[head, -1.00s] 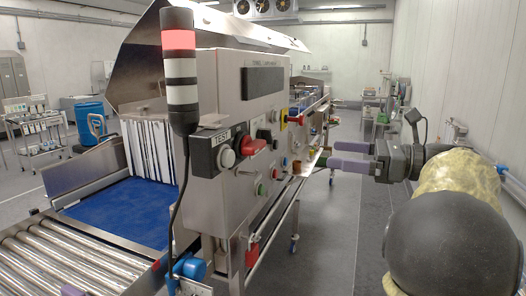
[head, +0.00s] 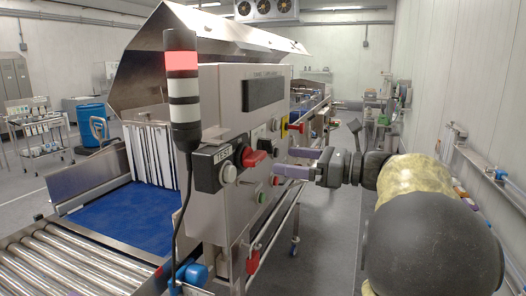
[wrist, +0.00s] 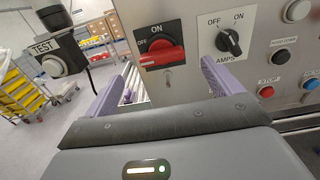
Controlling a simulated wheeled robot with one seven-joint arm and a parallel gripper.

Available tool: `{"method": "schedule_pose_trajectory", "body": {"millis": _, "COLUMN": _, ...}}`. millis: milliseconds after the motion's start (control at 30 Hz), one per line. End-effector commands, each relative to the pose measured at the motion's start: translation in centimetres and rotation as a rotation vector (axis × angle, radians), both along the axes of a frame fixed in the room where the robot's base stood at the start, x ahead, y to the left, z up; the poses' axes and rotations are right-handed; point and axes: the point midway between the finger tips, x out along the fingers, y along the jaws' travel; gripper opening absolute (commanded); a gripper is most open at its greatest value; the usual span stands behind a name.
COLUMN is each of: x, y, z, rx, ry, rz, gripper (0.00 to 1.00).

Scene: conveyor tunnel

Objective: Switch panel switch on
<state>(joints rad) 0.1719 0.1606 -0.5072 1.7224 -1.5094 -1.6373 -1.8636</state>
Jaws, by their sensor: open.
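The steel control panel (head: 238,130) faces right in the head view. In the wrist view a red rotary handle (wrist: 164,57) on a black plate marked OFF and ON lies roughly horizontal. To its right a black knob (wrist: 229,43) sits on a white plate marked OFF, ON and AMPS; its pointer setting is hard to tell. The red handle also shows in the head view (head: 254,157). My gripper (head: 283,162) is open and empty, close to the panel. In the wrist view its fingers (wrist: 165,66) flank the red handle, apparently without touching it.
A TEST button box (wrist: 57,63) stands out at the panel's left. Several push buttons, including a blue one (wrist: 312,84) and a red one (wrist: 266,91), lie right. A signal tower (head: 182,90) rises at the panel's near corner. The aisle floor (head: 325,230) is clear.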

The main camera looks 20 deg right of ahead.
Motion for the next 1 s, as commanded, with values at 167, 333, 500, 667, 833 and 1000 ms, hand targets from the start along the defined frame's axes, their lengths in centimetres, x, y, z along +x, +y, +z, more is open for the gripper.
{"method": "schedule_pose_trajectory", "body": {"millis": 167, "x": 1.9, "y": 2.7, "z": 0.3, "rx": 0.001, "ry": 0.002, "rz": 0.004, "gripper": 0.91}}
{"method": "schedule_pose_trajectory", "body": {"millis": 333, "x": 3.4, "y": 4.8, "z": 0.2, "rx": 0.002, "ry": 0.002, "rz": 0.002, "gripper": 0.91}}
{"method": "schedule_pose_trajectory", "body": {"millis": 500, "x": 4.2, "y": 5.8, "z": 0.0, "rx": 0.000, "ry": 0.001, "rz": 0.000, "gripper": 0.91}}
{"method": "schedule_pose_trajectory", "body": {"millis": 667, "x": 4.2, "y": 5.8, "z": 0.0, "rx": 0.000, "ry": 0.000, "rz": -0.001, "gripper": 0.91}}
{"method": "schedule_pose_trajectory", "body": {"millis": 833, "x": 4.2, "y": 5.8, "z": 0.0, "rx": 0.000, "ry": 0.000, "rz": -0.001, "gripper": 0.79}}
{"method": "schedule_pose_trajectory", "body": {"millis": 1000, "x": 4.2, "y": 5.8, "z": 0.0, "rx": 0.001, "ry": 0.001, "rz": -0.001, "gripper": 0.46}}
